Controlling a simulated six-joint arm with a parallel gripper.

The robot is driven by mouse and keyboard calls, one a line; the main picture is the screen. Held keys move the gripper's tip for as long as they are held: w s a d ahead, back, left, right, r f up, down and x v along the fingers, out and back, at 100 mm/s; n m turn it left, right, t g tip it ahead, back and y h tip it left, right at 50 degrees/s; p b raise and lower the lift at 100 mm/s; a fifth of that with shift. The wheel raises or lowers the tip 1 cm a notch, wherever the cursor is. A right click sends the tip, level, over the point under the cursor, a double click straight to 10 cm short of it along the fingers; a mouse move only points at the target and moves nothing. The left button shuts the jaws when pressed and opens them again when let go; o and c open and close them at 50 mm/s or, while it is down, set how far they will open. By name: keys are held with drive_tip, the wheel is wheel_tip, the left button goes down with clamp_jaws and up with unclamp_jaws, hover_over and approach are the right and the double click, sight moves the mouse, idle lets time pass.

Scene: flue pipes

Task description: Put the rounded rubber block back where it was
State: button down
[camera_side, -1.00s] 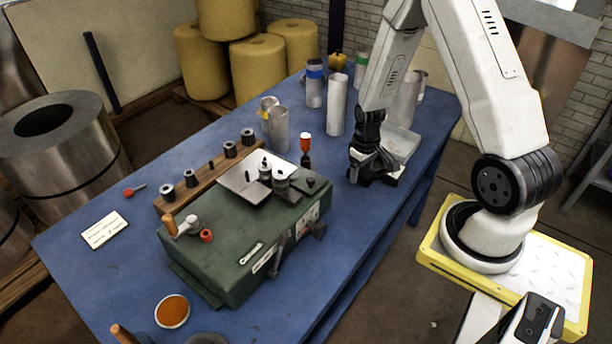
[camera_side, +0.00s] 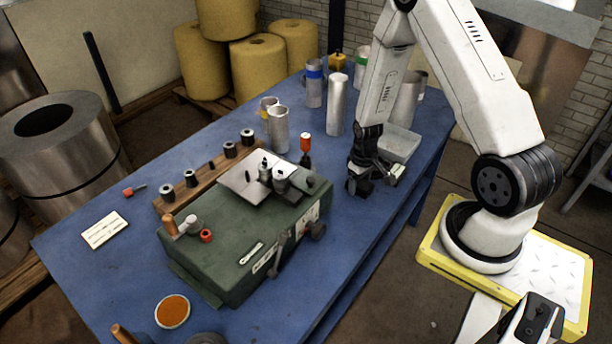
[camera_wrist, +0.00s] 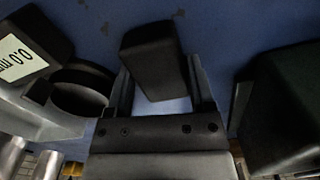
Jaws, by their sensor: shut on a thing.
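The rounded rubber block (camera_wrist: 153,60) is a black block with softened edges. In the wrist view it stands tilted between the two fingers of my gripper (camera_wrist: 160,85), which is shut on it. In the side view my gripper (camera_side: 362,185) is low over the blue table, right of the green machine. The block cannot be made out against the dark fingers there. Whether the block touches the table is not clear.
A dark boxy thing (camera_wrist: 285,110) is close right. In the side view, a clear bin (camera_side: 400,145) and metal pipes (camera_side: 337,105) stand behind my gripper. The green machine (camera_side: 235,240) is to the left.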

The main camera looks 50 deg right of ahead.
sight(359, 182)
drive_tip(key=shift+f, duration=0.1)
unclamp_jaws()
wheel_tip(359, 182, up, 12)
idle(1.2)
idle(0.5)
drive_tip(key=s+a+r+n+t, duration=0.1)
drive_tip(key=a+r, duration=0.3)
drive_tip(key=a, duration=0.4)
drive_tip(key=s+a+r+n+t, duration=0.1)
drive_tip(key=a+r, duration=0.3)
drive_tip(key=a, duration=0.5)
drive_tip(key=shift+s+a+r+t, duration=0.15)
drive_tip(key=shift+s+a+t, duration=0.05)
drive_tip(key=shift+s+t, duration=0.1)
